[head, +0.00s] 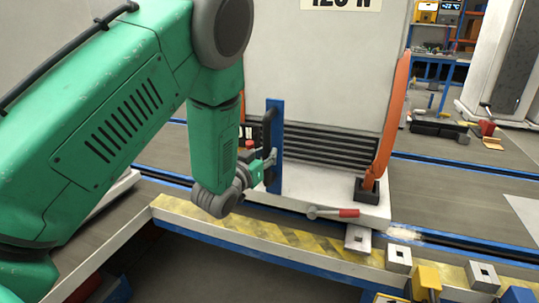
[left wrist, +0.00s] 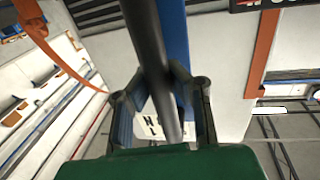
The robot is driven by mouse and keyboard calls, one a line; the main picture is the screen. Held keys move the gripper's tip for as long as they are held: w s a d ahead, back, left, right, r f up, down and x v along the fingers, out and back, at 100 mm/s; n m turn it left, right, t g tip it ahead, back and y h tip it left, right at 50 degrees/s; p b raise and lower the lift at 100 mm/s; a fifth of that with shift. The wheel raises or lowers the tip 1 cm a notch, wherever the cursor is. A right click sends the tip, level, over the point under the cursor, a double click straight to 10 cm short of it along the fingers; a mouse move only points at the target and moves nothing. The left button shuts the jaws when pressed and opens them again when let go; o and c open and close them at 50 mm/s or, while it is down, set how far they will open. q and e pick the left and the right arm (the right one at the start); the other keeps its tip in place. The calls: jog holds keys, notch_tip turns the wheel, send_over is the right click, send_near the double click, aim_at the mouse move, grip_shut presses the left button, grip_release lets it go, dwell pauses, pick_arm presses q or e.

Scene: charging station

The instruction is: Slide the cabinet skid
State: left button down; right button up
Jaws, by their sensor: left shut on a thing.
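The cabinet (head: 330,65) is a tall pale box with a louvred lower front and a label at its top, partly cut off. It stands on a white skid (head: 320,203) above the floor rails. A blue upright (head: 275,150) at the skid's left front carries a dark handle bar (head: 267,128). My left gripper (head: 268,160) is shut on this handle bar. In the left wrist view the dark handle bar (left wrist: 150,45) runs between the two fingers of my left gripper (left wrist: 160,92). My right gripper is not in view.
An orange strap (head: 393,115) runs down the cabinet's right side to a black block. A red-handled lever (head: 335,212) lies at the skid's front. A yellow-striped edge (head: 280,238) and small metal blocks (head: 398,259) are in front. A blue workbench (head: 440,70) stands behind.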

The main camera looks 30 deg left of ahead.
pick_arm(q)
jog(key=shift+d, duration=0.35)
jog(key=shift+a, duration=0.25)
jog(key=s+a+p, duration=0.2)
jog(key=s+a, duration=0.1)
jog(key=a, duration=0.9)
jog(key=shift+a+r+p, duration=0.15)
jog(key=shift+a+p, duration=0.1)
jog(key=shift+p, duration=0.1)
jog(key=c, duration=1.8)
grip_release()
jog(key=shift+a, duration=0.1)
jog(key=shift+c, duration=0.2)
jog(key=o, duration=0.4)
jog(key=shift+s+a+r, duration=0.1)
jog(key=shift+s+a, duration=0.1)
jog(key=shift+s, duration=0.1)
jog(key=shift+s+d+f, duration=0.1)
jog(key=shift+s+d, duration=0.05)
jog(key=shift+s, duration=1.8)
jog(key=shift+s+d+f, duration=0.1)
jog(key=shift+s+d, duration=0.05)
jog(key=shift+s, duration=1.75)
jog(key=shift+s+d+f, duration=0.1)
jog(key=shift+s+d, duration=0.05)
jog(key=shift+s, duration=1.8)
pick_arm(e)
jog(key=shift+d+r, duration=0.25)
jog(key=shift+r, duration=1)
